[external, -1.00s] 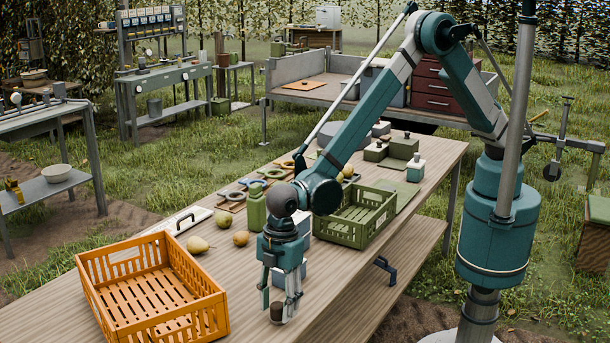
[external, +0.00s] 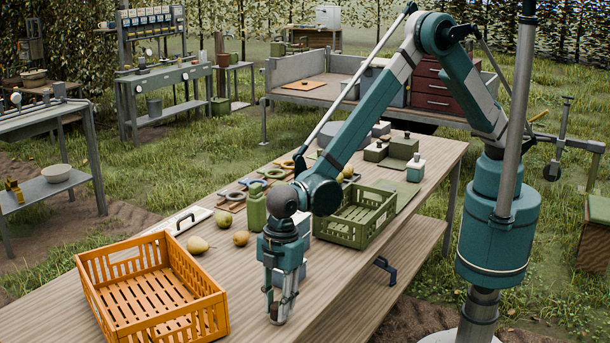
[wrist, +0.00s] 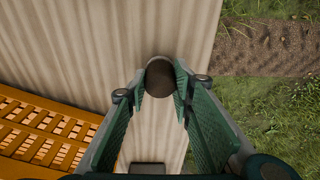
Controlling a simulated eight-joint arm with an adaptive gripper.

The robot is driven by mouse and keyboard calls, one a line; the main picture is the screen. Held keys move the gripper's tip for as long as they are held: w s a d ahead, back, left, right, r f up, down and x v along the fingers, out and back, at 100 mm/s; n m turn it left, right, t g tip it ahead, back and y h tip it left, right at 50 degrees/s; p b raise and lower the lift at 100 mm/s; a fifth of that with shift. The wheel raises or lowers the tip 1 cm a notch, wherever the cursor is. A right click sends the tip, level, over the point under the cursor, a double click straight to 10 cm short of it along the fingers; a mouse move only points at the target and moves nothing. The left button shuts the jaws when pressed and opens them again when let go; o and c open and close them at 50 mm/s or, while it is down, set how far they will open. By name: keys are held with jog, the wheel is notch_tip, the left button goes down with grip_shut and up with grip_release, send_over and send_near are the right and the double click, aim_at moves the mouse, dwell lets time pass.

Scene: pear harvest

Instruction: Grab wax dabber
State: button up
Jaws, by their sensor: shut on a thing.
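The wax dabber shows in the wrist view as a dark brown round-ended piece (wrist: 160,77) between my fingertips, with a brown body below its top. My gripper (wrist: 160,85) is shut on it, one green finger pad on each side. In the external view, my gripper (external: 278,312) points down at the near edge of the wooden table, right of the orange crate. There the fingers largely hide the dabber.
The orange crate (external: 202,292) stands close on the left. A green crate (external: 345,232), a green bottle (external: 257,207) and loose pears (external: 197,245) stand farther back on the table (external: 60,317). Beyond the table edge are soil and grass.

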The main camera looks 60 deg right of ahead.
jog(key=shift+r+p, duration=0.35)
jog(key=shift+r, duration=4.65)
